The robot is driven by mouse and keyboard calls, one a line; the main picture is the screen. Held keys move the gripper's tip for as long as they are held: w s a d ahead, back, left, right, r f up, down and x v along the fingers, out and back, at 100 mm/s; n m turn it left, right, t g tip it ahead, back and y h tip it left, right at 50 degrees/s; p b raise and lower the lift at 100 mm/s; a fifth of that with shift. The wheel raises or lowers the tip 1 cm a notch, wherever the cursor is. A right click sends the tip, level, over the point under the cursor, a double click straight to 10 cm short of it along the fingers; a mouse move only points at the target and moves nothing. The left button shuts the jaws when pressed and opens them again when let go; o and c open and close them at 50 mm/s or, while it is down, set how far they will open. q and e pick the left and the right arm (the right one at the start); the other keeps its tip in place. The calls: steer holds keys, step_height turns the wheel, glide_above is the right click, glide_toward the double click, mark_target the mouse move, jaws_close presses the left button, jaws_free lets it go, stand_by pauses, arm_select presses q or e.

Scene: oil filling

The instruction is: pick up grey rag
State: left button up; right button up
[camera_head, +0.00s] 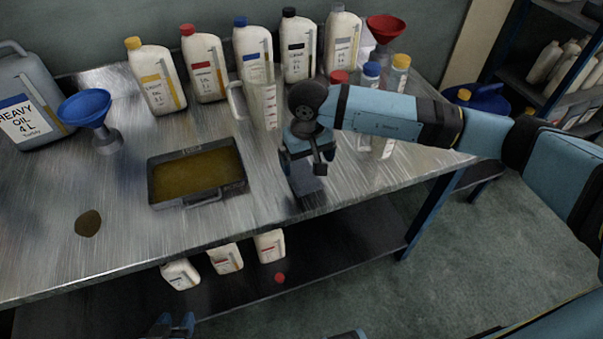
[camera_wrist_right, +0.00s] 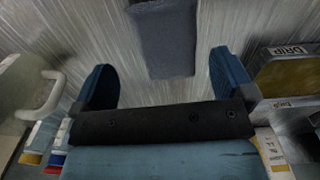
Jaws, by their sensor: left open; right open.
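The grey rag (camera_head: 308,194) lies flat on the metal table near its front edge, partly hidden under my right gripper in the head view. In the right wrist view the rag (camera_wrist_right: 162,42) is a dark grey strip at the top, between and beyond the two blue fingers. My right gripper (camera_head: 307,168) points down above the rag; it is open and empty, its fingers wide apart in the wrist view (camera_wrist_right: 161,82). My left gripper (camera_head: 172,325) is open and empty at the bottom edge of the head view, in front of the table.
A drip tray of brown oil (camera_head: 198,201) stands left of the right gripper. A clear jug (camera_head: 264,104) is close behind it. Several oil bottles (camera_head: 203,63) line the back. A blue funnel (camera_head: 87,108) and an oil spot (camera_head: 88,222) are at left. Small bottles stand on the lower shelf.

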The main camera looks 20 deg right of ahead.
mark_target(304, 177)
steer(key=shift+a+f, duration=0.2)
steer(key=shift+f, duration=1.2)
steer(key=shift+a+f, duration=0.15)
steer(key=shift+f, duration=1.2)
steer(key=shift+s, duration=0.1)
steer(key=c, duration=1)
steer(key=shift+o, duration=0.2)
steer(key=shift+r, duration=0.15)
step_height(304, 177, up, 20)
